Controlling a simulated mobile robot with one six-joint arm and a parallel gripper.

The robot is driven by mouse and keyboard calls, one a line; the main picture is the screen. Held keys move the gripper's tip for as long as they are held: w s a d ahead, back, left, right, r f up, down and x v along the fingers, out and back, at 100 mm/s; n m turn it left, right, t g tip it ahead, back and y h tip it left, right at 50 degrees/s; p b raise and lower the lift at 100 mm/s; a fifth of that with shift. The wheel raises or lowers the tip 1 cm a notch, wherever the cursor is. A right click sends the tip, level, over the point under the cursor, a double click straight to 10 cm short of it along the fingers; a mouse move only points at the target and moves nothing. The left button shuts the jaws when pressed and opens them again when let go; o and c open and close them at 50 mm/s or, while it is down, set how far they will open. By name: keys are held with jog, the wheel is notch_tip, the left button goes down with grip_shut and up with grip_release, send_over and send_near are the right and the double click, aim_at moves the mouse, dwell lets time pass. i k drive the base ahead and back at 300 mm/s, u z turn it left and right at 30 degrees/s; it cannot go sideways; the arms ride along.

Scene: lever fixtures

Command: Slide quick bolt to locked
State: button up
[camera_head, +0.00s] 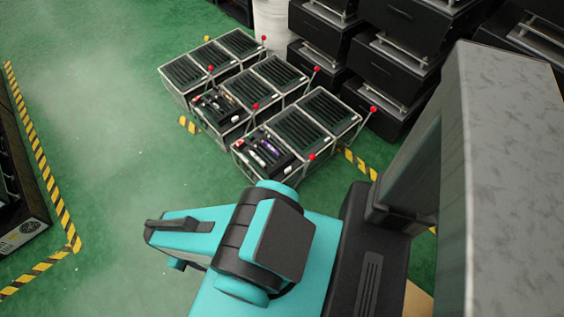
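No part that I can clearly identify as the quick bolt shows in the head view. Red-knobbed levers stand on the black slotted units; one red knob (312,156) is at the front corner of the nearest unit and another (374,109) is at its far right. My teal and black arm fills the lower middle and points left, apart from the units. Its far end is a small dark part at the left. I cannot make out gripper fingers there, or whether anything is held.
Several caged black units (325,107) stand in rows on the green floor. Stacked black boxes (395,65) stand behind them at the right. A dark cabinet (20,185) is at the left edge. Yellow-black floor tape (60,208) runs beside it. The floor (105,130) between is clear.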

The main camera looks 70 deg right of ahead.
aim_at(282, 166)
jog(key=u, duration=0.75)
jog(key=k, duration=0.15)
jog(key=z, duration=3.1)
jog(key=i, duration=0.6)
jog(key=z, duration=0.1)
jog(key=k, duration=0.6)
jog(key=u, duration=0.05)
